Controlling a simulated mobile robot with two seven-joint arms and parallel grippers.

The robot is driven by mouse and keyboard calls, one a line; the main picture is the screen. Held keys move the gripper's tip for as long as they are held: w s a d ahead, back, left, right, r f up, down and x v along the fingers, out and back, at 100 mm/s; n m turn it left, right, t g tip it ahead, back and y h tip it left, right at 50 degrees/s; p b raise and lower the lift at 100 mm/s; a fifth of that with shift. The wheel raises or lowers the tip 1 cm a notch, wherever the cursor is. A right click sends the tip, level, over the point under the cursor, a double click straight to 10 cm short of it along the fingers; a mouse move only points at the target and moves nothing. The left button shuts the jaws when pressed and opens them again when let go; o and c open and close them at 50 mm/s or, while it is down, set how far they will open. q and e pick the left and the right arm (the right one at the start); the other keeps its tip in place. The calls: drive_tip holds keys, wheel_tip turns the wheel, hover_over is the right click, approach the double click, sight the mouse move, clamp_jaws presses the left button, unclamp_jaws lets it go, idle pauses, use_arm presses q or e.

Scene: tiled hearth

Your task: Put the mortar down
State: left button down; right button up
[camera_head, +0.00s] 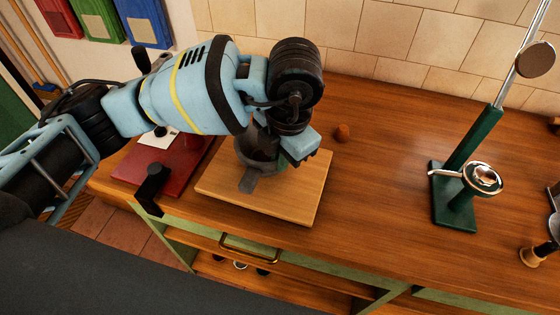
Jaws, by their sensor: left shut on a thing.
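The mortar (262,155) is a dark grey vessel, mostly covered by my left arm and gripper in the head view. My left gripper (268,167) is shut on it, over the pale wooden board (300,205) on the counter. The mortar looks roughly upright. I cannot tell whether its base touches the board or hangs just above it. My right gripper is not in view.
A red board with a black clamp-like part (152,183) lies left of the wooden board. A green stand with a metal rod (456,205) stands at the right. The counter between is clear.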

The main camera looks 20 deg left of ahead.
use_arm(q)
drive_tip(key=shift+f, duration=0.95)
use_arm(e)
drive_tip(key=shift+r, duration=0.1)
use_arm(q)
drive_tip(key=shift+f, duration=0.15)
drive_tip(key=c, duration=1.6)
unclamp_jaws()
drive_tip(key=shift+o, duration=0.2)
wheel_tip(320, 180, up, 12)
drive_tip(key=s+d, duration=0.1)
drive_tip(key=shift+d+p, duration=0.25)
drive_tip(key=shift+p, duration=0.1)
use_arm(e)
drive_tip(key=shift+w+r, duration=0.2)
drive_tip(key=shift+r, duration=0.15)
